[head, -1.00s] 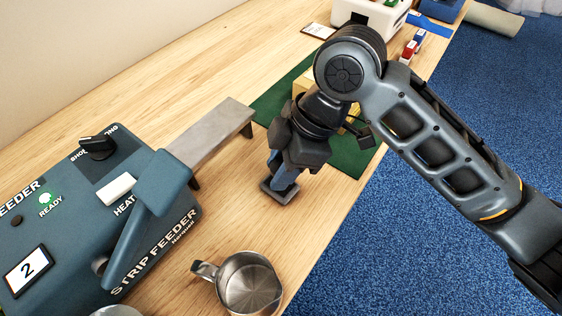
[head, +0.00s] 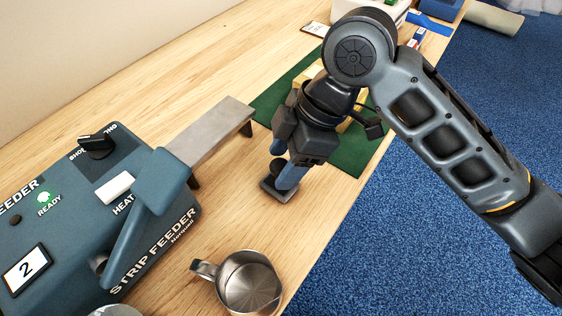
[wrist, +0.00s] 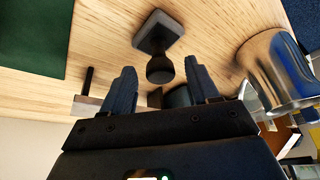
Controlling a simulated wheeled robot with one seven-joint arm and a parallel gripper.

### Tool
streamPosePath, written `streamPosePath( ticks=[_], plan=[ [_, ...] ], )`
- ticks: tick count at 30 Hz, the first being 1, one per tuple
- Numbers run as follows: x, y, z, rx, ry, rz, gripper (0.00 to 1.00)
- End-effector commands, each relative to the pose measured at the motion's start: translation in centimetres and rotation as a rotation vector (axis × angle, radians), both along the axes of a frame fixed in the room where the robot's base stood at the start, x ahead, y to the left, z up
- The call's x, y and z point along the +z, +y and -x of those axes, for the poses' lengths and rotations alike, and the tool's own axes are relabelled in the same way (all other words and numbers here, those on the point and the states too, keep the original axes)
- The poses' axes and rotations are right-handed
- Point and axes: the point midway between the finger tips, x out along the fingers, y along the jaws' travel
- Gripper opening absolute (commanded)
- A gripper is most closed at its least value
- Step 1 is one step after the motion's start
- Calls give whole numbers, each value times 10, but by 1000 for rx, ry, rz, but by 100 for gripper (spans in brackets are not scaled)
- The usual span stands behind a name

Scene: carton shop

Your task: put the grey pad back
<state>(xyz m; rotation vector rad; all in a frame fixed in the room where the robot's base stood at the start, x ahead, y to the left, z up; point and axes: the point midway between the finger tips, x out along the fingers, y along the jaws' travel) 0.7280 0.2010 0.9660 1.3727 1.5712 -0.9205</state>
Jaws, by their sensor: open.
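The grey pad (head: 279,190) is a flat, square, dark grey plate with a black knob on top. It rests on the wooden table, between the strip feeder and the green mat. In the wrist view the pad (wrist: 156,28) lies beyond my fingertips with its knob toward me. My gripper (head: 284,166) is open and empty, just above the pad, with its blue fingers around the line of the knob. In the wrist view the gripper (wrist: 160,72) shows a clear gap between its fingers and the knob. In the head view one finger partly covers the pad.
The strip feeder (head: 150,235) with its metal outfeed plate (head: 215,135) stands at left. A steel jug (head: 248,284) stands near the front. The green mat (head: 352,152) with yellowish blocks lies behind my gripper. Bare table surrounds the pad; the table edge is at right.

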Motion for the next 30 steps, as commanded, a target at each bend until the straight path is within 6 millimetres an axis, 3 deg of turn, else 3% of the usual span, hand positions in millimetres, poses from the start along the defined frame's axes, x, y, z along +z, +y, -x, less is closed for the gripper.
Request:
streamPosePath(
  ticks=[9,15,30],
  plan=[
    [60,-24,-4,2,-3,1,60],
    [86,-35,-5,1,-2,0,60],
    [95,-39,-5,1,0,0,60]
  ],
)
